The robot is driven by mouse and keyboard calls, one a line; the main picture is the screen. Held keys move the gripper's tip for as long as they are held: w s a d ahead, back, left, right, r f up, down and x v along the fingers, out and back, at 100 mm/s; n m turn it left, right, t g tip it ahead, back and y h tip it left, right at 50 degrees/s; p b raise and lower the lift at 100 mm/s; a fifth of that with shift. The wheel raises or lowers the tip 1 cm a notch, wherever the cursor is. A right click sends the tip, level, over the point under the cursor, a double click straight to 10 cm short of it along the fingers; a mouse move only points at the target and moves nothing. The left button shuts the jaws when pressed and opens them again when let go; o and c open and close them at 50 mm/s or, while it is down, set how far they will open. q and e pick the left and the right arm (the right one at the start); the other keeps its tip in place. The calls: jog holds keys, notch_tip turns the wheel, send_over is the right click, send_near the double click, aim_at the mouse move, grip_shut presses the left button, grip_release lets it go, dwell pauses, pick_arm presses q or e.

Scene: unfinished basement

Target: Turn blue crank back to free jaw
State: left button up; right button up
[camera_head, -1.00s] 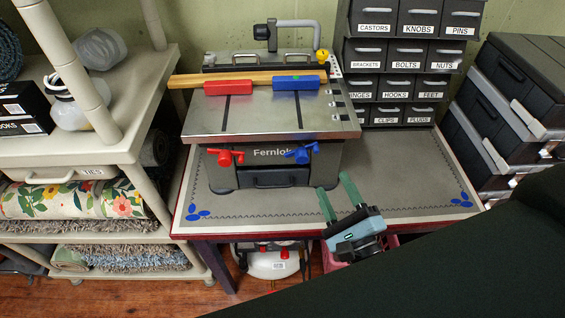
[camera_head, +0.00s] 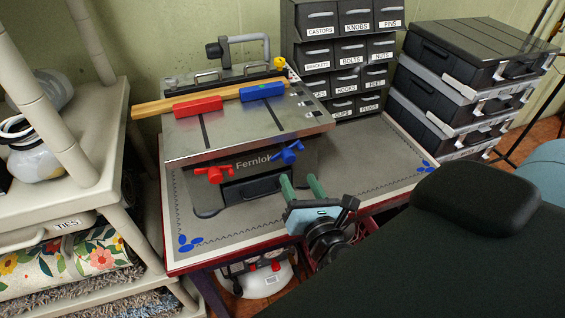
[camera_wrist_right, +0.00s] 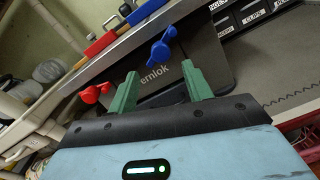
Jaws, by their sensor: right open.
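The blue crank (camera_head: 288,153) is on the front of the grey Fernlok bench vise (camera_head: 252,162), to the right of the red crank (camera_head: 214,175). On its top, the blue jaw (camera_head: 262,91) and the red jaw (camera_head: 198,107) stand along a wooden strip (camera_head: 152,108). My right gripper (camera_head: 302,186) is open and empty, in front of and just below the blue crank, apart from it. In the right wrist view the blue crank (camera_wrist_right: 163,48) shows beyond and between the green fingers (camera_wrist_right: 160,90), with the red crank (camera_wrist_right: 95,93) to the left. My left gripper is not in view.
A shelf (camera_head: 75,160) with a floral roll stands at the left. The table mat (camera_head: 370,165) is clear right of the vise.

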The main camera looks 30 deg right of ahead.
aim_at(290, 161)
jog(key=p+x, duration=0.1)
jog(key=x, duration=0.5)
jog(key=shift+w+d, duration=0.15)
jog(key=shift+w, duration=0.2)
jog(key=shift+w+d, duration=0.15)
jog(key=shift+w, duration=0.4)
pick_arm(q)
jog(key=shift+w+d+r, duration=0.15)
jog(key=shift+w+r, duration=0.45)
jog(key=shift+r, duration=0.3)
pick_arm(e)
jog(key=shift+f, duration=0.1)
jog(key=c, duration=1)
